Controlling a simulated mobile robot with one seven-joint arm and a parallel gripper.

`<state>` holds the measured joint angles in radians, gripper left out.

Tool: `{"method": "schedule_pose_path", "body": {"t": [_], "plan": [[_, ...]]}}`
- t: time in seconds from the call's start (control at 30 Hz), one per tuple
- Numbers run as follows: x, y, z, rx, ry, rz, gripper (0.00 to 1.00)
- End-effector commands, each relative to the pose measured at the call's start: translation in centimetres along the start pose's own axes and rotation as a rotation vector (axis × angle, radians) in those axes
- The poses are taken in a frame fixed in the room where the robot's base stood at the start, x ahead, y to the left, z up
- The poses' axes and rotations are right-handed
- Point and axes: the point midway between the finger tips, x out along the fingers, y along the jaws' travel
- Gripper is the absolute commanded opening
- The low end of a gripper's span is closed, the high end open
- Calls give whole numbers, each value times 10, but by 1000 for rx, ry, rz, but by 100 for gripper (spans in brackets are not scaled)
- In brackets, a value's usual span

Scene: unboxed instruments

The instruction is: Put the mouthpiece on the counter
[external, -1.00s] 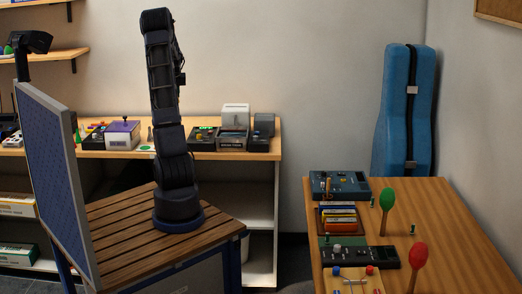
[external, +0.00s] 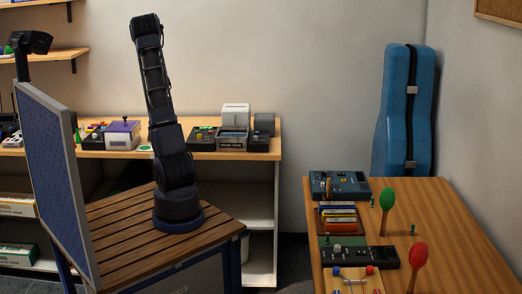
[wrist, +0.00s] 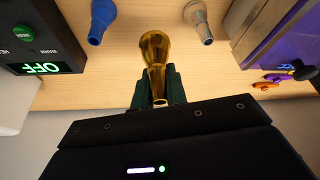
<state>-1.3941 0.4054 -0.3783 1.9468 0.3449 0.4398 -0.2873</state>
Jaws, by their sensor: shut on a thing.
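A gold mouthpiece (wrist: 154,47) is held between the dark green fingers of my gripper (wrist: 158,86) in the wrist view. Its wide cup end points away from the gripper, over a light wooden surface (wrist: 130,93). I cannot tell whether it touches that wood. In the external view my arm stands over the slatted base, and my gripper and the gold mouthpiece are hidden. Which surface is the counter is not marked.
In the wrist view, a black box with an OFF display (wrist: 40,40) is at the left and a purple-sided box (wrist: 285,35) at the right. The external view shows a back wooden bench (external: 265,150) with several devices and a right-hand table (external: 450,225) with maracas and instruments.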

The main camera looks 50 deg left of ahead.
Motion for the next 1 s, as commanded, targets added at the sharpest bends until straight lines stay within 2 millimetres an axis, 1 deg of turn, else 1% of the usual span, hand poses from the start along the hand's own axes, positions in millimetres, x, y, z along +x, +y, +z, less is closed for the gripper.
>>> {"method": "schedule_pose_path", "body": {"t": [0.03,0.13,0.2,0.43,0.7,1.0], "plan": [[10,0,4,1,-2,0,0],[24,1,10,1,-1,1,0],[30,1,12,1,-1,1,0],[41,0,17,1,0,0,0],[72,1,30,1,0,0,0],[74,0,30,0,1,0,0]]}}
